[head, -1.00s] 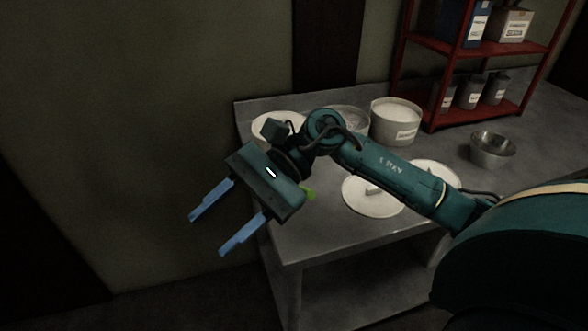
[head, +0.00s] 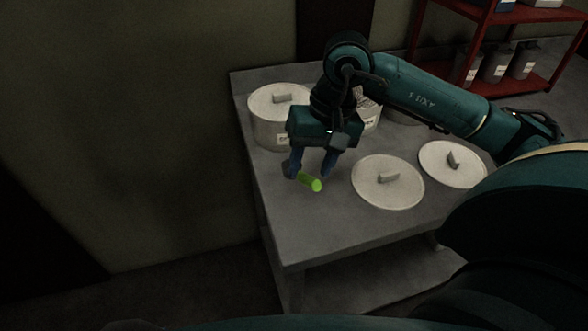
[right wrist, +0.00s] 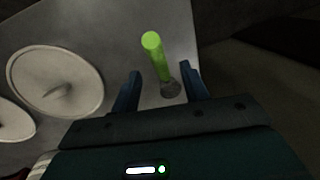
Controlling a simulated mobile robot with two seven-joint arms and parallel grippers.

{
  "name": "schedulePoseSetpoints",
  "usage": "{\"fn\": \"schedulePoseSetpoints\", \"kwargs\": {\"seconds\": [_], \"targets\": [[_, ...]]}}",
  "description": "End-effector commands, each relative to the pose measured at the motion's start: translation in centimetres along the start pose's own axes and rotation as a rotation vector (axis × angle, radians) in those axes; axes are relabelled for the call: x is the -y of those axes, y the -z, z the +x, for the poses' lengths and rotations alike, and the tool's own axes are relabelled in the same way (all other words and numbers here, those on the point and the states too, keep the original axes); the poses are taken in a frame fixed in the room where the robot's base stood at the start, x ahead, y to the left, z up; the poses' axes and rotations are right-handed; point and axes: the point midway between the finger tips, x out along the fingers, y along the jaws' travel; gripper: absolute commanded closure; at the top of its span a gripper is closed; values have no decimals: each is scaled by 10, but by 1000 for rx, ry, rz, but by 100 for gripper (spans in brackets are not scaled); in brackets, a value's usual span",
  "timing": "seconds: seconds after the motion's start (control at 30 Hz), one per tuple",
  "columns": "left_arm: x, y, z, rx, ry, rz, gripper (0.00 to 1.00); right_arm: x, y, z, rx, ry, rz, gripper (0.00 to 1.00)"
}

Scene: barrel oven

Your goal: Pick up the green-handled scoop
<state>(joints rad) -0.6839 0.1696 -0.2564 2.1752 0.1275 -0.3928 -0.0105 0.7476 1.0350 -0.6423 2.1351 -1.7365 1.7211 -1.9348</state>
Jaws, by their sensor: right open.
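The green-handled scoop (head: 310,182) lies on the grey table, its green handle toward the front. In the right wrist view the scoop (right wrist: 156,56) shows its bright green handle and a dark grey end between my finger tips. My right gripper (head: 310,172) points down over the scoop, its blue fingers apart on either side of it. In the right wrist view the right gripper (right wrist: 164,82) is open, with gaps between the scoop and both fingers. The scoop's far end is partly hidden by a finger in the head view. My left gripper is not in view.
A lidded white pot (head: 266,132) stands close behind and left of my right gripper. Two round lids (head: 370,194) (head: 440,172) lie on the table to the right. A red shelf (head: 480,45) with grey containers stands at the back right. The table front (head: 320,235) is clear.

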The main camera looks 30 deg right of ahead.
Motion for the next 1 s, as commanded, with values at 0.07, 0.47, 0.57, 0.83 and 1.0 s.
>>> {"fn": "schedulePoseSetpoints", "kwargs": {"seconds": [0.07, 0.47, 0.57, 0.83, 1.0], "targets": [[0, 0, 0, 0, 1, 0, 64, 0, -1, 4, 3, 0, 0, 55], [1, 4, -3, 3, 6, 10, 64, 2, -8, 53, 3, 2, -1, 55], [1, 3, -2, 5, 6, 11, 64, 2, -7, 55, 1, 1, -1, 55], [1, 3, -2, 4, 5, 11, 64, 2, -7, 55, 1, 1, 0, 64], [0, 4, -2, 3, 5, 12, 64, 1, -7, 55, 1, 1, 0, 78]]}}
